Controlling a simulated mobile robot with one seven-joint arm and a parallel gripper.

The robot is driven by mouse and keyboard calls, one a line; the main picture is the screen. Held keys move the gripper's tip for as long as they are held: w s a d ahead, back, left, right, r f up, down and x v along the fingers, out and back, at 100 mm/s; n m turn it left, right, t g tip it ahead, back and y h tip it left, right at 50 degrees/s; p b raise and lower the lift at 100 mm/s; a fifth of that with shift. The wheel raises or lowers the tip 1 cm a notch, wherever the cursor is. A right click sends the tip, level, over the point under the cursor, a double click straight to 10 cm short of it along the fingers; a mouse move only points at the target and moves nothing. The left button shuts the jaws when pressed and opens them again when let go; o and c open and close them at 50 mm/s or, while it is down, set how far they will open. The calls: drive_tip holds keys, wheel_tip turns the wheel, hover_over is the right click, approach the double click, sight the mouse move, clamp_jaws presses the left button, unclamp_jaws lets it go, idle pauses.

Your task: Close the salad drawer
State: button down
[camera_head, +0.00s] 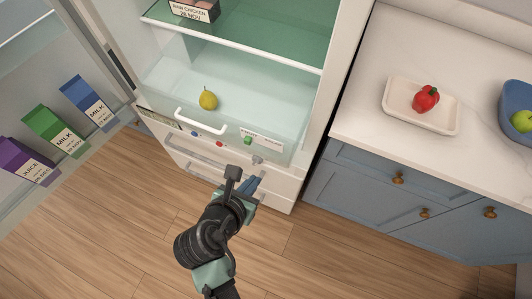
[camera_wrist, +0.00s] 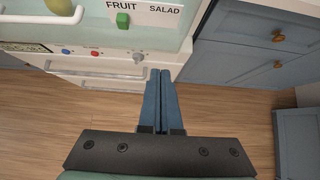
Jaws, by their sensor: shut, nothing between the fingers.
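The salad drawer (camera_head: 165,112) is a clear drawer at the bottom of the fridge compartment, with a white bar handle (camera_head: 200,119). It appears pulled out, and I look down into it at a yellow-green pear (camera_head: 208,98). Its front bears a "FRUIT / SALAD" label with a green slider (camera_head: 248,140); the slider also shows in the wrist view (camera_wrist: 123,20). My gripper (camera_head: 252,184) is shut and empty, below and to the right of the drawer handle, in front of the fridge's lower front. Its blue fingers are together in the wrist view (camera_wrist: 165,73).
The fridge door on the left stands open with cartons, including a green milk carton (camera_head: 55,132). A panel with a red button (camera_head: 219,144) and a knob (camera_head: 257,160) lies below the drawer. Blue cabinets (camera_head: 375,190) stand right. Wooden floor is clear.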

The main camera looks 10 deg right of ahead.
sight(273, 153)
drive_tip(key=w+d+f, duration=0.1)
drive_tip(key=w, duration=0.1)
drive_tip(key=w+d+f, duration=0.2)
drive_tip(key=w, duration=0.1)
drive_tip(key=w+d+f, duration=0.2)
drive_tip(key=shift+w+d, duration=0.15)
drive_tip(key=shift+w, duration=0.1)
